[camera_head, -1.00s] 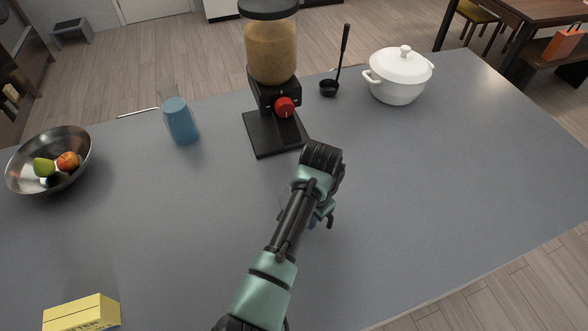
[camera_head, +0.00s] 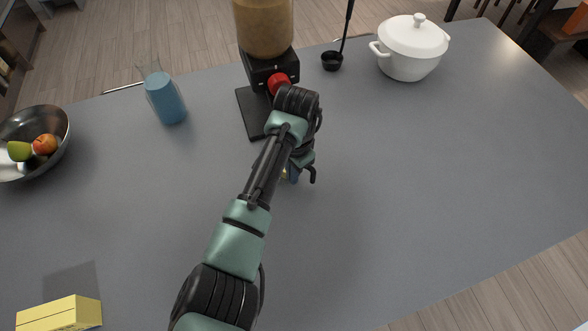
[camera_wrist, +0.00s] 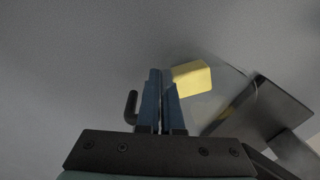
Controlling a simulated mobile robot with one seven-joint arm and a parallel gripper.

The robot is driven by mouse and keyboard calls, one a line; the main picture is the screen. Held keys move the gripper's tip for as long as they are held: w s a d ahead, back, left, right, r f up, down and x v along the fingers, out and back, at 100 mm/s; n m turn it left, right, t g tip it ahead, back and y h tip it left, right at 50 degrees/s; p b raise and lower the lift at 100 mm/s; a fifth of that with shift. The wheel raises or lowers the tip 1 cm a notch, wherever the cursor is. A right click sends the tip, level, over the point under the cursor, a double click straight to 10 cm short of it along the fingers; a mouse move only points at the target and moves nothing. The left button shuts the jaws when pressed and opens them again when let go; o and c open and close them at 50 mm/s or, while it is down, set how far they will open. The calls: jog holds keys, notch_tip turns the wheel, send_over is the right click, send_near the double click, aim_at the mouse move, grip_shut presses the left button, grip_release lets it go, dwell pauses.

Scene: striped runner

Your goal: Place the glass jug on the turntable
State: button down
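A clear glass vessel with yellow contents, which I take for the glass jug (camera_wrist: 192,78), is right beside my fingers in the wrist view. In the head view my arm hides nearly all of it, with only a bit of yellow showing. My gripper (camera_wrist: 161,100) has its blue fingers almost together at the vessel's left side, seemingly on a thin part of it; the contact itself is unclear. In the head view my gripper (camera_head: 295,172) is over the table in front of the dispenser. I see no turntable in these frames.
The dispenser (camera_head: 265,68) with a red knob stands just behind my gripper. A blue-filled glass carafe (camera_head: 165,98), steel fruit bowl (camera_head: 62,148), ladle (camera_head: 333,61), white pot (camera_head: 410,55) and yellow box (camera_head: 60,314) stand around. The grey table's right side (camera_head: 450,160) is clear.

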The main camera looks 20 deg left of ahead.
jog(key=shift+s+r, duration=0.15)
jog(key=shift+r, duration=0.05)
jog(key=shift+a+f, duration=0.2)
jog(key=shift+f, duration=0.05)
jog(key=c, duration=1.5)
grip_release()
jog(key=shift+w+f, duration=0.2)
jog(key=shift+w, duration=0.05)
jog(key=o, duration=0.4)
jog(key=shift+s+r, duration=0.1)
jog(key=shift+s, duration=0.05)
jog(key=r, duration=1.2)
jog(key=shift+d+r, duration=0.2)
jog(key=shift+d, duration=0.05)
